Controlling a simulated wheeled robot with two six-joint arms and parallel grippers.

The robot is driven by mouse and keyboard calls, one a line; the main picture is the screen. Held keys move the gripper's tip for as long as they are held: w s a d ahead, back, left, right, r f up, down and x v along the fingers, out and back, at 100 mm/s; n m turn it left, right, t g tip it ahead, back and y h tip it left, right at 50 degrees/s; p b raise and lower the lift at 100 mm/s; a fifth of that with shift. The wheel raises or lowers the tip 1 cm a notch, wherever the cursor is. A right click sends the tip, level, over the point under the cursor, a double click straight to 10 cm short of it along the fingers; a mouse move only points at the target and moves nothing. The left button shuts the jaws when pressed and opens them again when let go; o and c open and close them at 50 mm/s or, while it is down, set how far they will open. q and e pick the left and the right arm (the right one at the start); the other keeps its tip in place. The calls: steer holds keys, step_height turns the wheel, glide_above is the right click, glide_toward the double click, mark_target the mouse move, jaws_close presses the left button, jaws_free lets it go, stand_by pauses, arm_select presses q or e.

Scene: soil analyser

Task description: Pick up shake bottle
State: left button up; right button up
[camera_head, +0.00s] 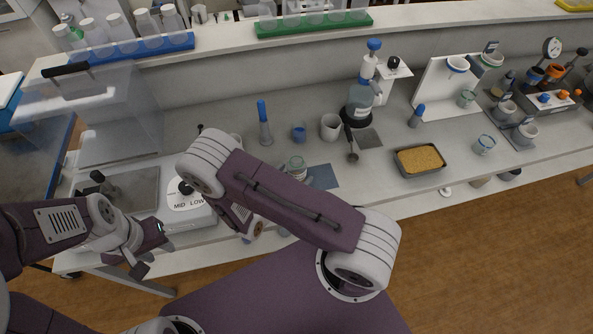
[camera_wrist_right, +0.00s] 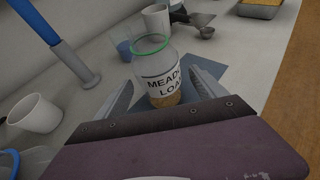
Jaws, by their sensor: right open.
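The shake bottle is a clear jar with a green rim and brown contents, labelled "MEADOW LOA…", with the label partly cut off. In the right wrist view the bottle (camera_wrist_right: 160,72) stands upright between the two fingers of my right gripper (camera_wrist_right: 162,96), which is open. I cannot tell whether either finger touches it. In the head view the bottle (camera_head: 296,164) shows just behind my right arm, which hides its lower part and the right gripper's fingers. My left gripper (camera_head: 146,250) is at the lower left, far from the bottle; its jaw opening is unclear.
A tray of yellow grain (camera_head: 420,160) is to the right. A white machine marked "MID LOW" (camera_head: 190,207) is to the left.

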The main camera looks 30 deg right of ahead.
steer(key=p+x, duration=0.1)
steer(key=x, duration=0.4)
steer(key=shift+a, duration=0.1)
steer(key=c, duration=1.5)
